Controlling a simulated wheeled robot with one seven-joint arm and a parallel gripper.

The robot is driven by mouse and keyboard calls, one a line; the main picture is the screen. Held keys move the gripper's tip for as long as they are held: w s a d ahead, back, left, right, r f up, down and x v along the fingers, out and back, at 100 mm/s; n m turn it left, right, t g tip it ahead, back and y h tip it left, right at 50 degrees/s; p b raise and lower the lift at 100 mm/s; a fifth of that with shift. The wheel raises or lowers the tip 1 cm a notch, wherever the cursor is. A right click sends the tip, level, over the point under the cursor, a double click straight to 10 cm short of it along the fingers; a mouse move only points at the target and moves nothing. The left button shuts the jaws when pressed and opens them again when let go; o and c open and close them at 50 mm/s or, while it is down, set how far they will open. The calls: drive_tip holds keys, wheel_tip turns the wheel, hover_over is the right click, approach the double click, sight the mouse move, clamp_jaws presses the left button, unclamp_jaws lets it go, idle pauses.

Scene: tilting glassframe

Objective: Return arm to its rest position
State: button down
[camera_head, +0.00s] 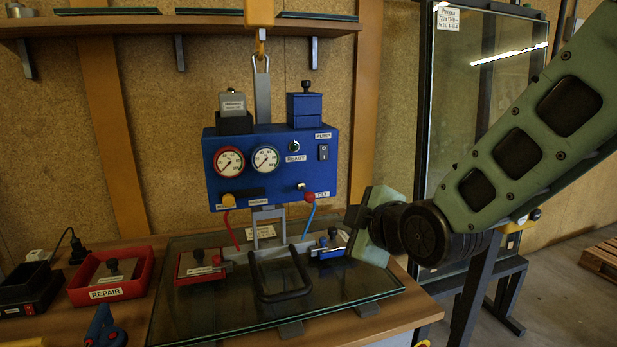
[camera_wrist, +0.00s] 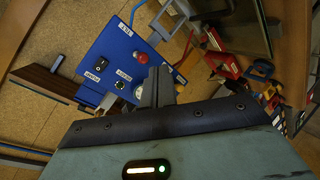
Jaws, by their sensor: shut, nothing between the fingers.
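My arm (camera_head: 525,160) reaches in from the upper right in the head view, its green links bent down to the wrist. My gripper (camera_head: 354,216) is just right of the blue control box (camera_head: 213,175), near the red TILT knob. In the wrist view the gripper's grey fingers (camera_wrist: 161,78) are together and empty, in front of the blue box (camera_wrist: 108,50). From these views I cannot tell whether the fingers touch anything.
A glass pane (camera_head: 345,290) with a black handle frame (camera_head: 281,295) lies on the wooden bench (camera_head: 415,303) below. A red REPAIR tray (camera_head: 133,288) stands left. A tall framed glass (camera_head: 470,100) stands behind the arm. A shelf (camera_head: 210,24) runs above.

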drive_tip(key=s+d+f+m+g+h, duration=0.1)
drive_tip(key=s+g, duration=0.3)
drive_tip(key=s, duration=0.5)
drive_tip(key=s+d+f+m+g+h, duration=0.2)
drive_tip(key=s+d+f+m+g, duration=0.1)
drive_tip(key=s, duration=0.6)
drive_tip(key=s+d+f+m+g+h, duration=0.1)
drive_tip(key=s+d+f+m+g, duration=0.1)
drive_tip(key=s, duration=0.7)
drive_tip(key=f+m+g, duration=0.1)
drive_tip(key=m+g, duration=0.1)
drive_tip(key=shift+s+f+g+h, duration=0.15)
drive_tip(key=shift+f+g+h, duration=0.15)
drive_tip(key=shift+f+g, duration=0.1)
